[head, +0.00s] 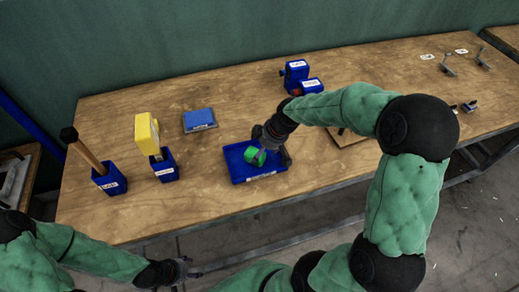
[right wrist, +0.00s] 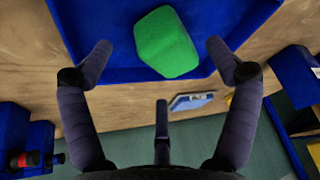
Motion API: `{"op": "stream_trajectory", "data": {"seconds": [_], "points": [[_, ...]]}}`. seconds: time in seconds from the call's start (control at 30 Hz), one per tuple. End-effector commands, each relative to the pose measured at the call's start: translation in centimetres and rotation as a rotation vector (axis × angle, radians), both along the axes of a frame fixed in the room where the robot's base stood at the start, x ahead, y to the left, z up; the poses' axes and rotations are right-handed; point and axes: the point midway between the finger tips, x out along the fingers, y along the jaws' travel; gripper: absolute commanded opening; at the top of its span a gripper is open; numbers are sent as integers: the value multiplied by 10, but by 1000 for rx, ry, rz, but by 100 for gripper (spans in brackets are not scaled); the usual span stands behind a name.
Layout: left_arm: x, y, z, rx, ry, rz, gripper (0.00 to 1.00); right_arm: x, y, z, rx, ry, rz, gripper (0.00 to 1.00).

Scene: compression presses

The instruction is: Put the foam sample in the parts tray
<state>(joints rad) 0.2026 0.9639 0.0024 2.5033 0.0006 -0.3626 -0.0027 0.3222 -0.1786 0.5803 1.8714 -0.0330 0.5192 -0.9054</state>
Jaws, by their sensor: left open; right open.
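The green foam sample (head: 255,156) is a small block at the blue parts tray (head: 238,177) near the table's front edge. In the right wrist view the green block (right wrist: 166,43) appears over the floor of the blue tray (right wrist: 230,20), ahead of the fingertips. Whether it rests on the tray floor is hard to tell. My right gripper (head: 272,146) is above the tray, open, its fingers apart on either side of the block and not visibly touching it. My left gripper (head: 182,271) is open and empty, low in front of the table.
A blue holder with a wooden handle (head: 108,182), a yellow tool in a blue holder (head: 164,170) and a grey-blue pad (head: 199,120) stand left of the tray. Blue presses (head: 297,71) stand behind it. Metal clamps (head: 447,68) are far right.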

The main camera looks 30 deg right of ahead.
Motion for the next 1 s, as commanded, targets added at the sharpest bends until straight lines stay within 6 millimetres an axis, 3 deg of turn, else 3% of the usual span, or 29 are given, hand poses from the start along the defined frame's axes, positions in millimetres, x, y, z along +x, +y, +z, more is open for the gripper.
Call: {"op": "stream_trajectory", "data": {"seconds": [0.2,0.43,0.63,1.0], "points": [[0,0,16,0,0,0,61,-14,-10,47,-2,-6,-2,89],[0,0,25,0,0,0,61,-26,-18,80,0,-2,-2,89],[0,0,27,0,0,0,61,-32,-20,92,1,-1,0,89],[0,0,28,0,0,0,61,-32,-21,94,0,0,0,89]]}}
